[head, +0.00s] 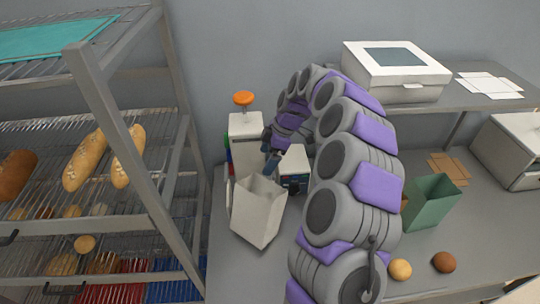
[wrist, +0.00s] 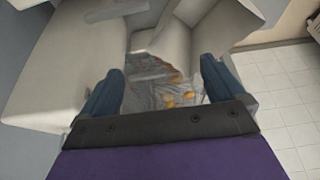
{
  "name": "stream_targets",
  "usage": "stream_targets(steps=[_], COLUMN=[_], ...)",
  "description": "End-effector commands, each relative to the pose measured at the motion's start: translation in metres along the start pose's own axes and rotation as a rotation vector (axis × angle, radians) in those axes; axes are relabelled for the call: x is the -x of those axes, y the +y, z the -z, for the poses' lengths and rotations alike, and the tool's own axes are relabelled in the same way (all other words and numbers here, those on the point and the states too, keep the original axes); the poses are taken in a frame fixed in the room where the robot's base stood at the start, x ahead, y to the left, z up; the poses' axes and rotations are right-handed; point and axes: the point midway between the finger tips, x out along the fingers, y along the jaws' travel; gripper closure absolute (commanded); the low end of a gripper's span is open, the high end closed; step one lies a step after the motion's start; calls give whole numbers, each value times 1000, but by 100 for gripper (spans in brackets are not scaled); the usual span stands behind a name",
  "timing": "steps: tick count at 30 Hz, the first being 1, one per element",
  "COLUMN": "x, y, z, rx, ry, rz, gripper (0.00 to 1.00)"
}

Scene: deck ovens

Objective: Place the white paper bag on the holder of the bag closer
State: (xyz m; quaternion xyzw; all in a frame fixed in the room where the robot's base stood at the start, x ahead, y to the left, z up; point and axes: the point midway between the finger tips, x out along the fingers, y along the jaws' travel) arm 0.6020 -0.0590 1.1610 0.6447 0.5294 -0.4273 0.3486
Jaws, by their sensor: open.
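The white paper bag (head: 258,212) stands open-topped and slightly tilted on the grey counter, left of my arm. Behind it is a white machine with an orange knob (head: 243,98), which looks like the bag closer (head: 245,135); its holder cannot be made out clearly. My gripper (head: 271,164) is above the bag's back rim, beside the machine. In the wrist view its two dark blue fingers (wrist: 162,75) are apart with nothing clearly held between them. White surfaces fill the upper and left wrist view; I cannot tell which belong to the bag.
A small white box-shaped device (head: 294,168) stands right of my gripper. A bread rack (head: 130,160) stands at the left. A green paper bag (head: 432,202) and two round buns (head: 443,262) are on the counter at right. A white box (head: 395,70) sits on the shelf above.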

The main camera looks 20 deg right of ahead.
Motion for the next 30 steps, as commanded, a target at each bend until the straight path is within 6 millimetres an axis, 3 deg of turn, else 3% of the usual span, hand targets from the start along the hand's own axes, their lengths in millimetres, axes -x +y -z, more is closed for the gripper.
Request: stream_targets(steps=[4, 11, 17, 30], x=[-2, 8, 42, 130], y=[-2, 2, 3, 0], z=[6, -4, -8, 12], rx=[3, 1, 0, 4], ry=[-5, 4, 9, -9], rz=[1, -2, -3, -2], gripper=[0, 0, 0, 0])
